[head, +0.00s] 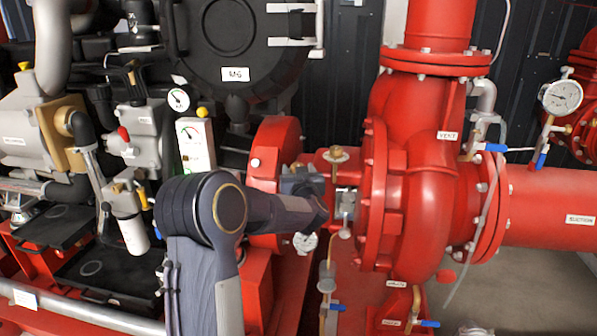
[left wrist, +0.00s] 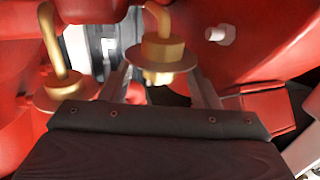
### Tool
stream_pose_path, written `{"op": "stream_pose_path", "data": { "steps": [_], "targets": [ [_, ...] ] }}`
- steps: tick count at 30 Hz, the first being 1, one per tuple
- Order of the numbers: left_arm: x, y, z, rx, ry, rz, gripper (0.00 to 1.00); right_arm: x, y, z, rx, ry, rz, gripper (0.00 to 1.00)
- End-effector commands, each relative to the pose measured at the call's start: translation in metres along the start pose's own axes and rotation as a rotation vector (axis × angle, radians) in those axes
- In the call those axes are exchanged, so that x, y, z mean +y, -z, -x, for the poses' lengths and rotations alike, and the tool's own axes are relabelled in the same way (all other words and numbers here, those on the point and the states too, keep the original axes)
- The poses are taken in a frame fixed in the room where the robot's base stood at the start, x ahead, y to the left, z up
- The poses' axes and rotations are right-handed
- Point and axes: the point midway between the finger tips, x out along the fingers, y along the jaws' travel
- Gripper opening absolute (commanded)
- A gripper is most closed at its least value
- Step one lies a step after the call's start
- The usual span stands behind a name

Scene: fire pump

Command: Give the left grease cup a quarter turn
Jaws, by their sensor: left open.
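Two brass grease cups with round flanges and bent pipes show in the left wrist view. One cup (left wrist: 163,58) stands between the open fingers of my left gripper (left wrist: 160,82); contact with either finger cannot be made out. The other cup (left wrist: 66,88) is outside the fingers, at the picture's left. In the head view one brass cup (head: 336,155) shows above the shaft, just right of my left gripper (head: 314,190). The other cup seems hidden behind that gripper, so the cup between the fingers appears to be the left one. My right gripper is not in view.
The red pump casing (head: 410,170) is close on the right, and a red flanged housing (head: 275,160) is close on the left.

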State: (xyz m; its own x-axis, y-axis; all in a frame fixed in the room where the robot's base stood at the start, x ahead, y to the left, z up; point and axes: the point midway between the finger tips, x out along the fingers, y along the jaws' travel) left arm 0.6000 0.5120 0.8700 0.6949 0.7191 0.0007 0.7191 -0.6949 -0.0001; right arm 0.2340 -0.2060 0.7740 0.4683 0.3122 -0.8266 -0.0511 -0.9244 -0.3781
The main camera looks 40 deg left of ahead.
Motion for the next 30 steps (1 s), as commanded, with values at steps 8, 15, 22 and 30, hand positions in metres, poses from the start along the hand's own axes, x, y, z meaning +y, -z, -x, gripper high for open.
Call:
{"op": "stream_pose_path", "data": {
  "steps": [8,15,22,30],
  "targets": [
    [0.001,0.001,0.031,-0.001,-0.004,0.000,0.56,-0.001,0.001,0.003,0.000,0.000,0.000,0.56],
    [0.001,0.001,0.068,-0.001,-0.002,0.001,0.56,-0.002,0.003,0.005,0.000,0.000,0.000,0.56],
    [0.000,0.000,0.078,0.000,0.000,0.001,0.56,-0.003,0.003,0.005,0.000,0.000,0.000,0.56],
    [0.001,0.000,0.076,-0.012,0.008,0.002,0.56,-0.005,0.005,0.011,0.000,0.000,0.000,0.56]
  ]
}}
